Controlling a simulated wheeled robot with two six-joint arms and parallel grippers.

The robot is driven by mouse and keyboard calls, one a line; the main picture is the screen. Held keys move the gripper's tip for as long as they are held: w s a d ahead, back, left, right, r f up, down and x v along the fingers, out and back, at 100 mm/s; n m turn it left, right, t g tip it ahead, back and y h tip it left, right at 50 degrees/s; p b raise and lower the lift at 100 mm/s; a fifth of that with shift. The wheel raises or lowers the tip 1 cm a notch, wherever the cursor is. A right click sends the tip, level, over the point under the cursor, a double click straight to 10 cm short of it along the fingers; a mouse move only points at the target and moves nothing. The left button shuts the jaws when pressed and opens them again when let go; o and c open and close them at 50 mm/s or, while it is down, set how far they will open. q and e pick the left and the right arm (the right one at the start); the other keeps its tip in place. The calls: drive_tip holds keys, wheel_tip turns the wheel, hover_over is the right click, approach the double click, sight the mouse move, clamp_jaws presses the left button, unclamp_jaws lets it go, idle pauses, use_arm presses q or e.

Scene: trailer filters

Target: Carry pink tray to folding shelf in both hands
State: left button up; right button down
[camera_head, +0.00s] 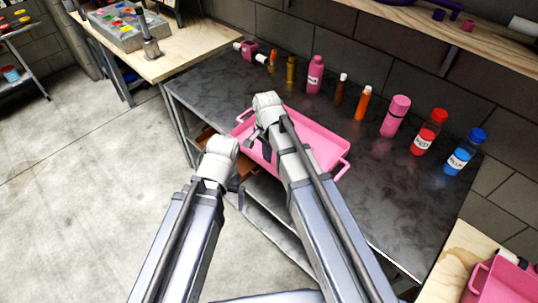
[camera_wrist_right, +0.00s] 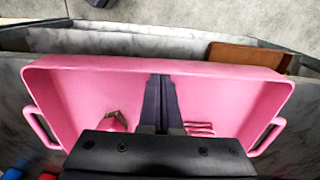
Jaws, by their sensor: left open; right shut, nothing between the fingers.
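A pink tray (camera_head: 325,150) with a loop handle at each end sits on the dark metal workbench, near its front edge. It fills much of the right wrist view (camera_wrist_right: 85,95), where both handles show. My right gripper (camera_head: 253,140) is shut and empty over the tray, between the two handles; its fingers (camera_wrist_right: 160,100) point toward the tray's far wall there. Whether they touch the tray I cannot tell. My left gripper (camera_head: 239,192) is open, in front of the bench edge and left of the tray, apart from its handles. I cannot make out a folding shelf for certain.
Bottles and tubes line the bench back, including a pink bottle (camera_head: 315,75), a red bottle (camera_head: 428,132) and a blue bottle (camera_head: 464,152). Another pink item (camera_head: 505,283) lies on a wooden top at bottom right. A wooden table (camera_head: 175,50) stands left; floor there is clear.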

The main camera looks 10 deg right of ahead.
drive_tip(key=s+a, duration=0.4)
drive_tip(key=a, duration=0.1)
drive_tip(key=shift+w+d, duration=0.1)
drive_tip(key=shift+w, duration=0.05)
idle(0.4)
drive_tip(key=w+d, duration=0.2)
drive_tip(key=d, duration=0.1)
drive_tip(key=shift+w+d, duration=0.1)
drive_tip(key=shift+w, duration=0.2)
wheel_tip(320, 180, up, 10)
drive_tip(key=p, duration=1)
drive_tip(key=shift+s, duration=0.2)
